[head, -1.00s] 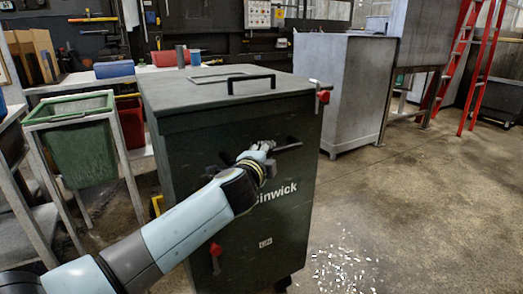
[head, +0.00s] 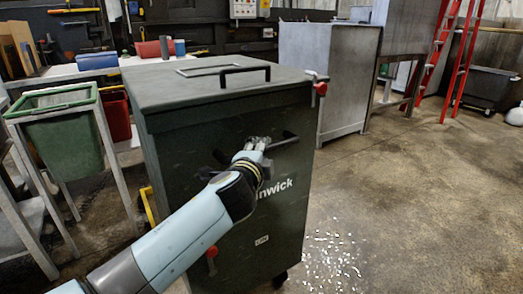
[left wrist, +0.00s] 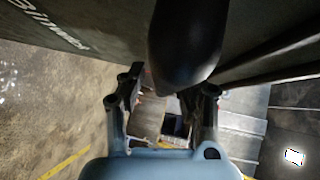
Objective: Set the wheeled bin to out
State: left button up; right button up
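The wheeled bin (head: 172,148) is a tall dark green box with a flat lid, white lettering on its front and a caster at its lower right. A black bar handle (head: 286,140) sticks out from its front. My left gripper (head: 258,143) is at the front face, by the left end of this handle. In the left wrist view, the fingers (left wrist: 163,98) stand apart with floor showing between them. A dark rounded bar (left wrist: 186,45), seemingly the handle, reaches close to the fingertips; I cannot tell whether they touch. My right gripper is not in view.
A green tub (head: 66,142) in a metal frame stands left of the bin, with a red container behind. A grey metal cabinet (head: 325,85) stands behind right, and a red ladder (head: 440,60) beyond. Light debris (head: 333,258) lies on otherwise open floor at right.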

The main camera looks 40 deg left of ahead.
pick_arm(q)
jog(key=shift+o, duration=0.9)
jog(key=shift+r, duration=0.15)
jog(key=v, duration=1.2)
jog(key=s+f+n+g+h, duration=0.1)
jog(key=s+f+g, duration=0.3)
jog(key=f, duration=0.7)
jog(key=s+f+g+h, duration=0.1)
jog(key=s+f, duration=0.5)
jog(key=f, duration=0.5)
jog(key=s+f+n+g+h, duration=0.1)
jog(key=s+f+g, duration=0.3)
jog(key=f, duration=0.7)
jog(key=s+f+n+g+h, duration=0.1)
jog(key=s+f+n+g, duration=0.2)
jog(key=s, duration=1.3)
jog(key=s+f+n+g+h, duration=0.1)
jog(key=s+f+n, duration=0.5)
jog(key=s+f, duration=0.6)
jog(key=s+g, duration=0.1)
jog(key=s, duration=0.3)
jog(key=shift+f+n+g, duration=0.3)
jog(key=shift+n+g, duration=0.1)
